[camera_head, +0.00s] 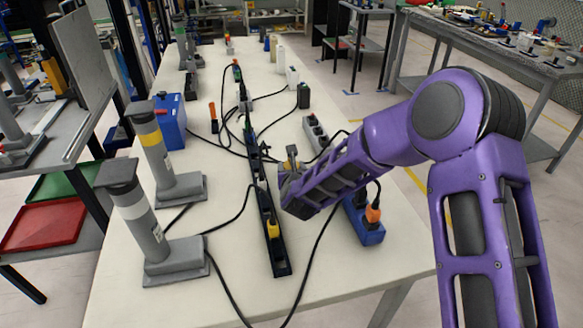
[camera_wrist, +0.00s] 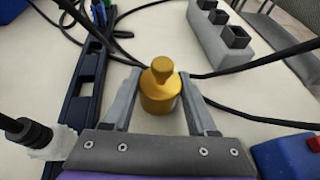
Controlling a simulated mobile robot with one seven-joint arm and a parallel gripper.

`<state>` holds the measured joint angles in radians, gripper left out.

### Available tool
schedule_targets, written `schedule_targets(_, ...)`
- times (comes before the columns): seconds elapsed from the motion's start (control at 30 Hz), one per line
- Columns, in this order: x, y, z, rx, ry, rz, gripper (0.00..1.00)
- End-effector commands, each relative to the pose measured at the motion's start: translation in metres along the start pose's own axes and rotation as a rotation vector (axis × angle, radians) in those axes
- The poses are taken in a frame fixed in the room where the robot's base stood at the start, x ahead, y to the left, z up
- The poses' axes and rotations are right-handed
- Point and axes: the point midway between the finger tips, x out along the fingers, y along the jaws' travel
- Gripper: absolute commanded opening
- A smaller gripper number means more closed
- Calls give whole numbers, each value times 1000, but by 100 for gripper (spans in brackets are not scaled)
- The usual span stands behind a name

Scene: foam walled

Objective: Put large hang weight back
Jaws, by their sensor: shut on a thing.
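A gold-coloured weight with a knob on top (camera_wrist: 160,95) is upright between the two grey fingers of my gripper (camera_wrist: 161,76) in the wrist view. The fingers are shut on its sides. In the head view my gripper (camera_head: 290,168) is over the white table, just right of a long black slotted rail (camera_head: 277,258). The weight is hard to make out there. The rail also shows in the wrist view (camera_wrist: 84,98), left of the weight, with open slots. A small yellow item (camera_head: 272,228) sits in the rail's near part.
A grey socket strip (camera_head: 317,132) and a blue box with an orange plug (camera_head: 363,224) lie right of the rail. Two grey posts on bases (camera_head: 172,258) (camera_head: 180,187) stand to the left. Black cables cross the white table (camera_head: 335,275).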

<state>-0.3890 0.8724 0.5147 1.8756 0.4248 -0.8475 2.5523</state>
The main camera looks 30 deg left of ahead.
Motion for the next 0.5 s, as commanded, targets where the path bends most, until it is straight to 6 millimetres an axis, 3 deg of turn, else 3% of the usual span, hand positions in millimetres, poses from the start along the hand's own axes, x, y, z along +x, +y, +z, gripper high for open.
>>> schedule_targets(0.27,1,0,1,0,-4,-1,0)
schedule_targets(0.3,1,0,-1,0,-1,0,60)
schedule_targets(0.47,1,0,-1,0,-1,0,88)
schedule_targets(0.5,1,0,-1,0,-1,0,88)
